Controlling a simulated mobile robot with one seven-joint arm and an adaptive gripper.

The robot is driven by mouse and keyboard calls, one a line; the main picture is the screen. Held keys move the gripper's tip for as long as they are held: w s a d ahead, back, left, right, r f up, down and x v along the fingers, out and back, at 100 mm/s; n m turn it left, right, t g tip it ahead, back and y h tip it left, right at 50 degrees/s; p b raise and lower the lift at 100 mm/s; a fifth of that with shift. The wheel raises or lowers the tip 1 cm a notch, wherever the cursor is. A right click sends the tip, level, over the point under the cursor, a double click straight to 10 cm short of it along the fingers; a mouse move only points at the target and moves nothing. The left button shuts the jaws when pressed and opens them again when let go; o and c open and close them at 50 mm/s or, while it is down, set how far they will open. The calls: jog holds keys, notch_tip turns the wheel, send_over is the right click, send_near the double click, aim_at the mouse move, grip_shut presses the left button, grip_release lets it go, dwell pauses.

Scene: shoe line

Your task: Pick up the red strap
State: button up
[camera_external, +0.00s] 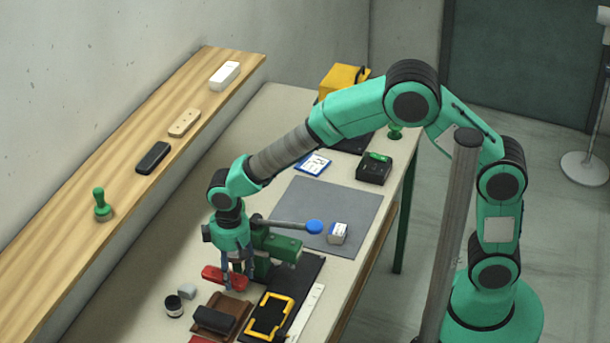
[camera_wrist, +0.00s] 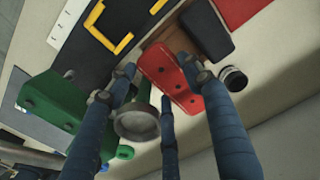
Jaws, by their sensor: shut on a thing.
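The red strap (camera_external: 213,274) is a short red piece beside the green clamp on the table. In the wrist view the red strap (camera_wrist: 160,66) shows several dark holes along its face. My gripper (camera_external: 238,283) points down over it, and its fingers (camera_wrist: 165,80) are shut on the strap. The fingers hide part of the strap in the external view. I cannot tell whether the strap is clear of the table.
The green clamp (camera_external: 280,246), with a blue-knobbed lever (camera_external: 314,227), stands close to my gripper on the right. A brown tray with a black block (camera_external: 214,320), a small jar (camera_external: 173,306) and a grey block (camera_external: 187,291) lie nearby. A grey mat (camera_external: 345,200) is mostly bare.

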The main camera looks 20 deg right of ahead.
aim_at(235, 276)
notch_tip(235, 276, up, 8)
jog(key=shift+f+p, duration=0.25)
jog(key=shift+p, duration=0.15)
